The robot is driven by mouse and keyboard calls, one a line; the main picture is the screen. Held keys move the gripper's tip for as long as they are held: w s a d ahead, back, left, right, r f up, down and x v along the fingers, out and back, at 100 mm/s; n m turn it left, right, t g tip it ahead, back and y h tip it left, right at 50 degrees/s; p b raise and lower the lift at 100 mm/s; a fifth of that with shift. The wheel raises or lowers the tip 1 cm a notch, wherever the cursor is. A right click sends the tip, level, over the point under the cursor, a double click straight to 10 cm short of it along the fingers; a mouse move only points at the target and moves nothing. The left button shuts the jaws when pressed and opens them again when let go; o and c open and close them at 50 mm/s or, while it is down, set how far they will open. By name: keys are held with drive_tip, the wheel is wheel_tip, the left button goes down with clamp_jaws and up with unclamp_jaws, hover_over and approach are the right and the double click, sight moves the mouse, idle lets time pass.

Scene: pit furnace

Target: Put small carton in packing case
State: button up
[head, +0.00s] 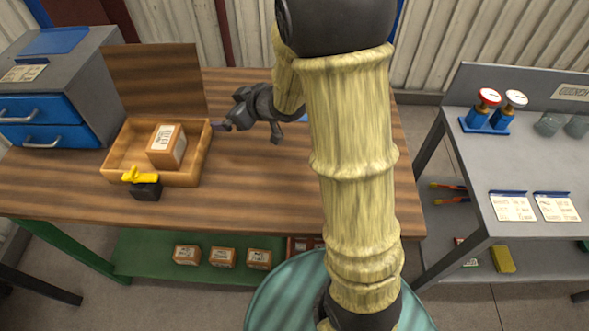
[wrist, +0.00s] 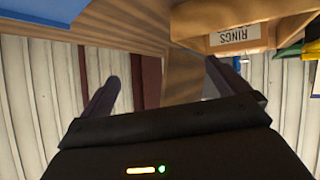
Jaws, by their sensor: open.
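The small carton (head: 167,145), brown with a white printed label, sits inside the open wooden packing case (head: 118,175) at the left of the bench. The case's lid (head: 150,75) stands raised at the back. My gripper (head: 250,130) is open and empty, just right of the case and apart from the carton. In the wrist view my gripper's fingers (wrist: 162,75) are spread with nothing between them. A wooden box edge with a "RINGS" label (wrist: 233,36) shows beyond them, upside down; I cannot tell which box part it is.
A black block with a yellow handle (head: 146,188) stands at the case's front. A grey cabinet with blue drawers (head: 60,120) is behind left. Several cartons (head: 222,257) lie on the green lower shelf. The wooden bench (head: 260,185) is clear in front of my gripper.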

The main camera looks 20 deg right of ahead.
drive_tip(key=s+d+f+m+g+h, duration=0.1)
drive_tip(key=s+d+m+h, duration=0.4)
drive_tip(key=s+d, duration=0.25)
drive_tip(key=s+f+m+g, duration=0.1)
drive_tip(key=s+g, duration=0.1)
drive_tip(key=s, duration=0.2)
drive_tip(key=s+m+g, duration=0.1)
drive_tip(key=s+g, duration=0.1)
drive_tip(key=s, duration=0.3)
drive_tip(key=s+d+f+m+g+h, duration=0.1)
drive_tip(key=s+g, duration=0.1)
drive_tip(key=s, duration=0.2)
drive_tip(key=shift+s+d+f, duration=0.1)
drive_tip(key=shift+s+f, duration=0.2)
